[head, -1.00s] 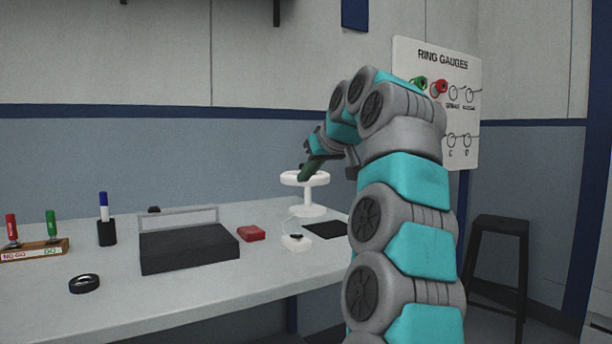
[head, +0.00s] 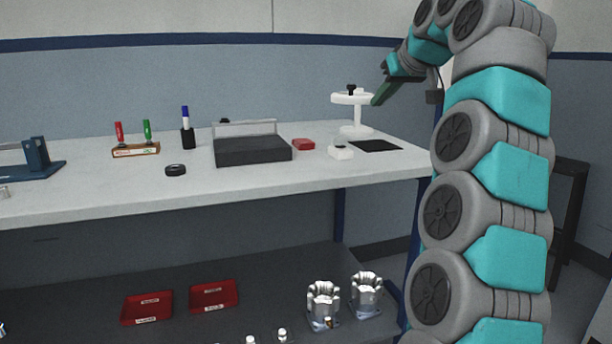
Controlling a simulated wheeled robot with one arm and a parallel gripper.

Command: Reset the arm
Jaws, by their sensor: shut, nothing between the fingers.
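My gripper (head: 380,97) is at the upper right in the head view, at the end of my teal and grey arm. It is shut and empty, pointing down and to the left. It is above the workbench (head: 300,178), near a white round-topped stand (head: 357,128) with a small dark piece on top. The gripper appears just right of the stand's top; I cannot tell whether they touch.
On the bench are a black box (head: 252,152), a red block (head: 303,144), a small white block (head: 340,153), a black mat (head: 376,146), a black ring (head: 175,170) and a gauge rack (head: 135,150). The lower shelf holds red trays (head: 214,296) and metal housings (head: 323,301).

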